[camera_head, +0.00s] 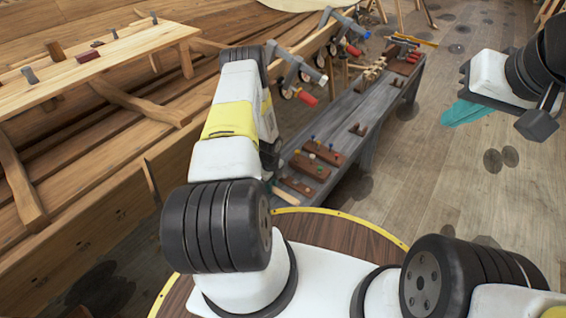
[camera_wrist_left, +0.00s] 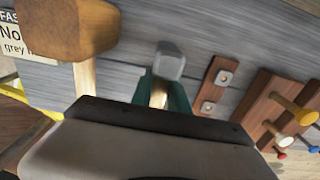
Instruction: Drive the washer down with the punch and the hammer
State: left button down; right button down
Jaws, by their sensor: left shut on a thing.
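In the left wrist view my left gripper (camera_wrist_left: 160,95) has teal fingers shut on the pale wooden handle of a hammer (camera_wrist_left: 169,60) with a grey head. The head sticks out beyond the fingertips, over the grey bench. A small red-brown block (camera_wrist_left: 216,87) to its right carries two light metal discs, possibly washers. I cannot pick out the punch. In the head view my left arm hides the left gripper and hammer. My right gripper (camera_head: 469,112) is at the upper right, above the floor; whether its teal fingers are open is unclear.
A wooden mallet (camera_wrist_left: 68,28) is left of the hammer. A block with coloured pegs (camera_wrist_left: 276,107) is at the right. The long grey bench (camera_head: 350,112) runs beside the wooden hull (camera_head: 95,200), with clamps (camera_head: 297,75) on the hull's edge. Floor (camera_head: 470,180) right of the bench is clear.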

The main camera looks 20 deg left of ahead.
pick_arm(q)
jog(key=shift+r, duration=3.9)
jog(key=c, duration=2)
grip_release()
jog(key=shift+c, duration=0.2)
grip_shut()
